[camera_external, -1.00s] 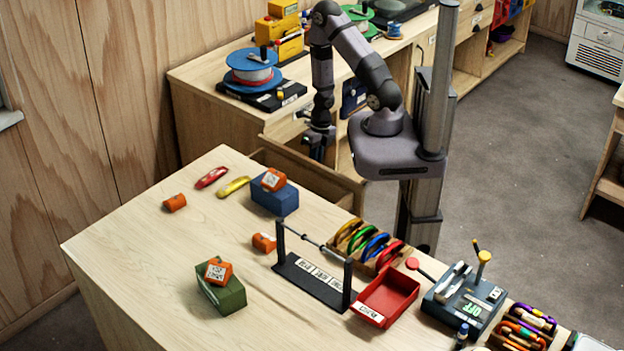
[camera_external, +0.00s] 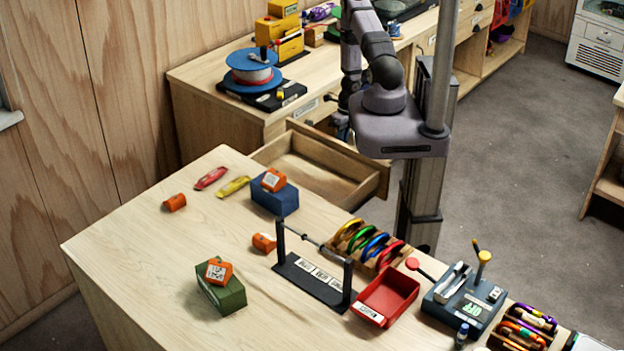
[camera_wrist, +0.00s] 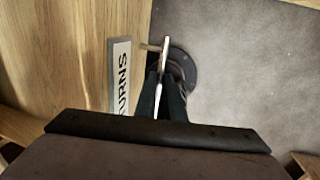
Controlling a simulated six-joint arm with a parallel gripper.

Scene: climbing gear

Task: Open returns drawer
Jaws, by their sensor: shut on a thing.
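The returns drawer (camera_external: 318,174) stands pulled out from the back side of the front workbench, its pale, empty-looking inside showing in the external view. In the wrist view its wooden front (camera_wrist: 65,60) fills the left side, with a white label (camera_wrist: 121,75) reading "URNS", the rest hidden. My gripper (camera_external: 341,128) is just outside the drawer front in the external view, partly hidden behind it.
The back cabinet (camera_external: 220,112), carrying a blue spool (camera_external: 253,70), is close to the drawer's left side. The workbench (camera_external: 130,225) bears a blue block (camera_external: 275,203), a black stand (camera_external: 312,282) and a red tray (camera_external: 385,300). Open floor lies to the right.

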